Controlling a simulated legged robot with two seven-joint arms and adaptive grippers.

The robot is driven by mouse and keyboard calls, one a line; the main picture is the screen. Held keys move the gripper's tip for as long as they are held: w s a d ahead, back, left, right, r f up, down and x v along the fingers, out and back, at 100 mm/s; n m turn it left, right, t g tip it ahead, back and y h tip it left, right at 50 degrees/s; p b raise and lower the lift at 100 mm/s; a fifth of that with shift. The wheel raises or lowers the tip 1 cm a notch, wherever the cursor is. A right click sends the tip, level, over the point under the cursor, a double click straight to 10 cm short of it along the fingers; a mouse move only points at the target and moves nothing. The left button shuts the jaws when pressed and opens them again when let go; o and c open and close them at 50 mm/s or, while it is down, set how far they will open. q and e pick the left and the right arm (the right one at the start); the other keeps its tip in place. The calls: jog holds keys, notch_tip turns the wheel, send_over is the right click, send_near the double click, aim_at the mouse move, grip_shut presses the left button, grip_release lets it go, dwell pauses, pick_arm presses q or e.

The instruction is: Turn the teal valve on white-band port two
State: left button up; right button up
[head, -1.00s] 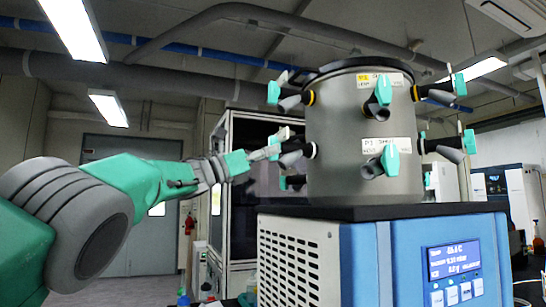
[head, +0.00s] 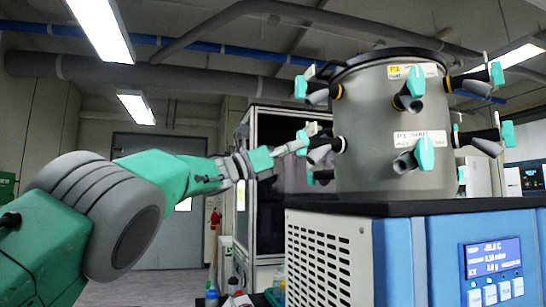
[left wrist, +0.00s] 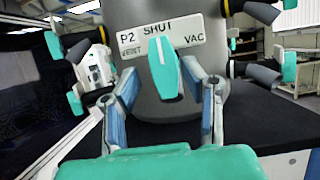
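The teal valve (left wrist: 163,68) of port two stands upright in the left wrist view, under a white label (left wrist: 160,37) reading P2, SHUT, VENT and VAC. My left gripper (left wrist: 162,78) is open, with one finger on each side of this valve. I cannot tell whether either finger touches it. In the head view, my left gripper (head: 291,148) reaches from the left to the teal valve (head: 302,143) on the lower left side of the grey drum (head: 370,130). The fingertips partly overlap the valve there. My right gripper is not in view.
Other teal valves on black ports surround the drum, including one (head: 424,154) on the lower front and one (head: 415,82) above it. The drum stands on a blue and white cabinet with a display (head: 493,258). A dark glass-fronted cabinet (head: 285,185) stands behind my gripper.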

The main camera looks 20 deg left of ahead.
pick_arm(q)
jog(key=v, duration=1.1)
jog(key=shift+a, duration=0.35)
jog(key=shift+s+d+r, duration=0.1)
jog(key=shift+s+d, duration=0.05)
jog(key=shift+d, duration=0.05)
